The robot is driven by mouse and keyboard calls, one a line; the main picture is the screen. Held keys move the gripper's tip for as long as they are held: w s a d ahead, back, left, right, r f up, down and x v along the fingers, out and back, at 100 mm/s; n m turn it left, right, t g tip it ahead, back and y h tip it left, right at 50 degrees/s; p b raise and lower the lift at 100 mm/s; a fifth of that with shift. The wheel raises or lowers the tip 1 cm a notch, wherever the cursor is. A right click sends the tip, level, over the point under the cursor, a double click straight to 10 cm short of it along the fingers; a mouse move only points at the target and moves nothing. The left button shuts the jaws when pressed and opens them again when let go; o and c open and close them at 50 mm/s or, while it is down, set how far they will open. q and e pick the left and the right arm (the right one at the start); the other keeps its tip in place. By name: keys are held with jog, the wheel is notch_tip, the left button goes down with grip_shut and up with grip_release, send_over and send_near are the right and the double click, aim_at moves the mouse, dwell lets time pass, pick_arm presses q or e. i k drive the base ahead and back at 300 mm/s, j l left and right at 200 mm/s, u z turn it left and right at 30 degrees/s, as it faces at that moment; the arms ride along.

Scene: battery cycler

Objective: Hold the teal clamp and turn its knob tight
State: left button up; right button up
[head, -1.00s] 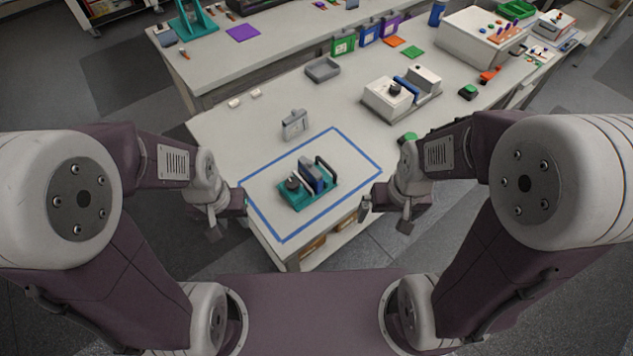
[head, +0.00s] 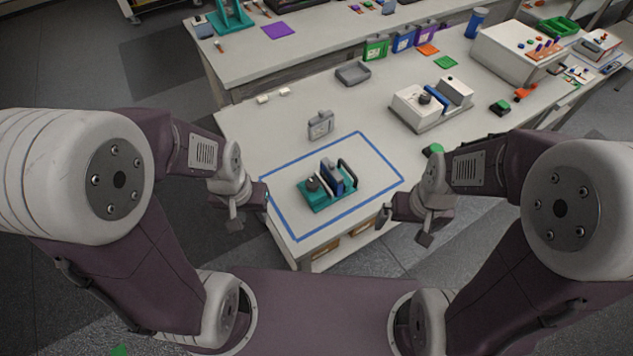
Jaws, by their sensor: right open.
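The teal clamp (head: 322,203) stands upright inside the blue taped rectangle (head: 369,207) on the near workbench. It has a dark round knob (head: 312,184) at its left end, a blue block (head: 333,177) in the middle and a black handle (head: 348,174) on the right. My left gripper (head: 250,208) is open and empty, left of the clamp by the table's edge. My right gripper (head: 404,226) is open and empty, right of the clamp beyond the table's front edge. Neither touches the clamp.
A grey case (head: 320,126) stands just behind the tape. A white device (head: 420,108) with a dark knob and a grey tray (head: 353,73) are further back. A green item (head: 434,150) sits near my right arm. The bench around the clamp is clear.

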aim_at(311, 184)
jog(key=l+u, duration=0.8)
jog(key=l, duration=0.15)
jog(key=k+l+u, duration=0.1)
jog(key=l+u, duration=0.3)
